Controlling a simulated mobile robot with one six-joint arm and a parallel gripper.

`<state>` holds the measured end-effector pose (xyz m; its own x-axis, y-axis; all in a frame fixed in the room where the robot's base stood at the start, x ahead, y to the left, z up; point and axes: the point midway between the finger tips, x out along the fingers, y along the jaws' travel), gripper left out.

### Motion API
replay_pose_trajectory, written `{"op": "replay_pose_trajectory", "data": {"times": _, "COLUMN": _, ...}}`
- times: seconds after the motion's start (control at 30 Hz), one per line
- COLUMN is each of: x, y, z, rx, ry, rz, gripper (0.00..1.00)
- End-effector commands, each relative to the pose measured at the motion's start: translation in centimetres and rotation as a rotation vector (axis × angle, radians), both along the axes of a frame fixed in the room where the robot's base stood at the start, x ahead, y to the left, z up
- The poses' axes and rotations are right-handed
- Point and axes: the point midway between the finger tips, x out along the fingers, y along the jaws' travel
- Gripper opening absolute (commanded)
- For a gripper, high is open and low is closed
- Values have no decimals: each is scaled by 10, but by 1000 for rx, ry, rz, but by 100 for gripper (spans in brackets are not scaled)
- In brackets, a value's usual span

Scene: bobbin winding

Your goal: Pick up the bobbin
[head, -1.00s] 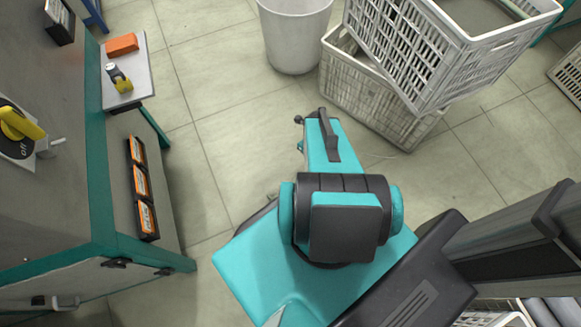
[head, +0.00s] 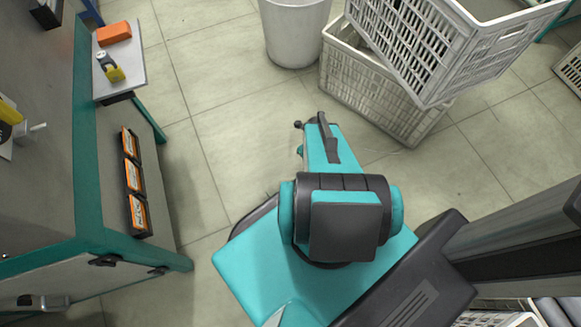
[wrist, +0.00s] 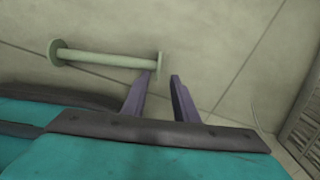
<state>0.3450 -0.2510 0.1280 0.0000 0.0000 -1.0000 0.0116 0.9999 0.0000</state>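The bobbin (wrist: 105,58) is a pale grey-green spool with a thin shaft and a round flange at each end. It shows only in the wrist view, lying across the upper left over the pale floor. My gripper (wrist: 163,74) is open, with two dark purple fingers apart and nothing between them. The bobbin's right flange is just above the left fingertip in the picture; I cannot tell whether they touch.
A grey and teal cabinet (head: 95,170) stands at left, with orange-labelled boxes (head: 133,175) on its side and a small shelf (head: 130,72) holding an orange block (head: 114,32). A white bin (head: 297,32) and stacked white crates (head: 375,92) stand ahead. Tiled floor between is clear.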

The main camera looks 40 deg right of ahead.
Motion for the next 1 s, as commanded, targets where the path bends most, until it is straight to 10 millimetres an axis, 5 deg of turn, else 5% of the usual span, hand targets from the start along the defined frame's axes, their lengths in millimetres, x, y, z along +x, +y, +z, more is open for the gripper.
{"op": "replay_pose_trajectory", "data": {"times": 0.37, "x": 0, "y": 0, "z": -4, "rx": 0, "ry": 0, "rz": 0, "gripper": 27}}
{"op": "replay_pose_trajectory", "data": {"times": 0.8, "x": 1, "y": 3, "z": -49, "rx": 0, "ry": 0, "rz": 0, "gripper": 27}}
{"op": "replay_pose_trajectory", "data": {"times": 1.0, "x": 0, "y": 3, "z": -53, "rx": 0, "ry": 0, "rz": 0, "gripper": 27}}
